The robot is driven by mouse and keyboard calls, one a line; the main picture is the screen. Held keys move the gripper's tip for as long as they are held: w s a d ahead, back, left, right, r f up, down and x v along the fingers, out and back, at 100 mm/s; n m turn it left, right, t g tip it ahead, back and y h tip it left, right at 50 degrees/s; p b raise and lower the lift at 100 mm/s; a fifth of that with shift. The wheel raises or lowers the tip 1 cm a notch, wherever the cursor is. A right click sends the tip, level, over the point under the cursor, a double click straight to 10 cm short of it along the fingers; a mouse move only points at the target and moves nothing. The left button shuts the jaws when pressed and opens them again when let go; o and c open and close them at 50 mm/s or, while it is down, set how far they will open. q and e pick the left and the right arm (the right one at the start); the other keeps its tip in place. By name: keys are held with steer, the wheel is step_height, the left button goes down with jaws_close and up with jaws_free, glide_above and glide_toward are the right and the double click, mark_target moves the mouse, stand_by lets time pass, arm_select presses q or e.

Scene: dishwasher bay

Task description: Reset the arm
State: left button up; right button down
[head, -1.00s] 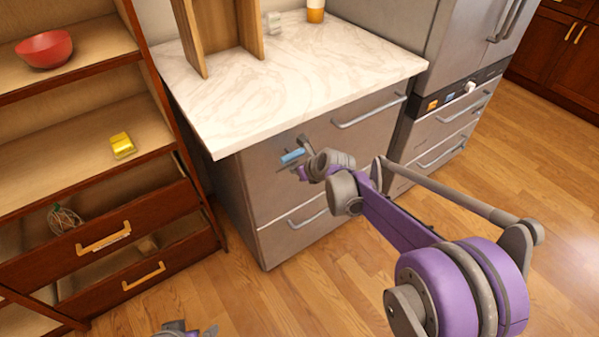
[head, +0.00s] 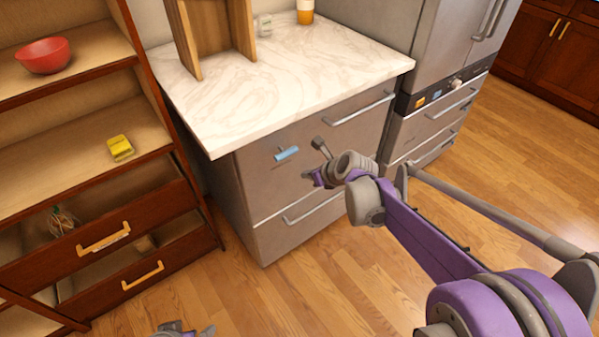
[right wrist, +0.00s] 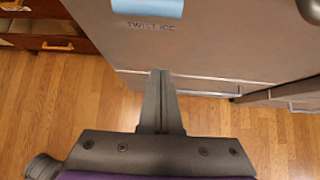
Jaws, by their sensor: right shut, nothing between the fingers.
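My right gripper (head: 316,180) is in front of the grey cabinet front (head: 262,190), low and to the right of a light blue handle (head: 287,154). In the right wrist view its fingers (right wrist: 160,78) are together with nothing between them. The blue handle also shows at the top of that view (right wrist: 148,8), apart from the fingertips, above dark lettering.
A marble counter (head: 290,85) with a wooden stand (head: 215,35) is above the cabinet. At left, a shelf unit holds a red bowl (head: 43,56) and a yellow item (head: 120,148); two drawers (head: 105,240) stand open. The wooden floor (head: 330,290) in front is clear.

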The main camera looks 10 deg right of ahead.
steer(key=s+d+f+n+g+h+p, duration=0.15)
steer(key=s+n+g+h, duration=0.25)
steer(key=s+n, duration=2.9)
arm_select(q)
step_height(320, 180, up, 20)
steer(key=w+p, duration=0.1)
steer(key=p, duration=1.4)
steer(key=shift+w+f+t+p, duration=0.2)
steer(key=shift+w+t+p, duration=0.15)
steer(key=shift+w+t, duration=0.05)
arm_select(e)
step_height(320, 180, up, 18)
steer(key=w+m+t, duration=0.1)
steer(key=shift+w+a+f+m, duration=0.15)
steer(key=shift+f+m, duration=0.1)
steer(key=shift+m, duration=0.05)
arm_select(q)
steer(key=shift+s, duration=0.1)
